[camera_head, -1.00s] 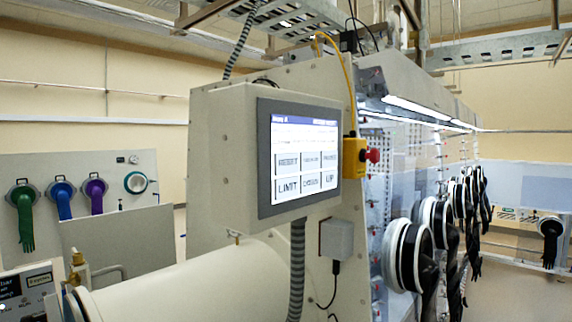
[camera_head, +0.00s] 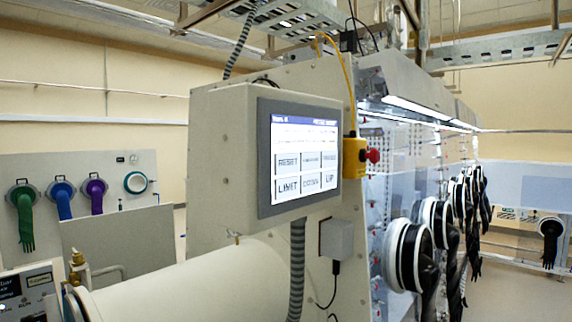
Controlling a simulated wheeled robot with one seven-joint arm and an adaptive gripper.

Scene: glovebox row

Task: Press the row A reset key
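The row A control panel is a grey box (camera_head: 222,150) with a tilted, lit touchscreen (camera_head: 303,143) on the end of the glovebox row. Its blue header is too small to read surely. The RESET key (camera_head: 288,162) is the upper left of two rows of light grey keys. LIMIT (camera_head: 287,187) is below it and UP (camera_head: 330,180) is at the lower right; other labels are blurred. My gripper is not in view, and nothing covers the screen.
A yellow box with a red emergency button (camera_head: 373,156) sits right of the screen. A large pale cylinder (camera_head: 190,284) lies below the panel. Black gloves (camera_head: 427,265) hang from ports along the right. Open floor shows at the far right.

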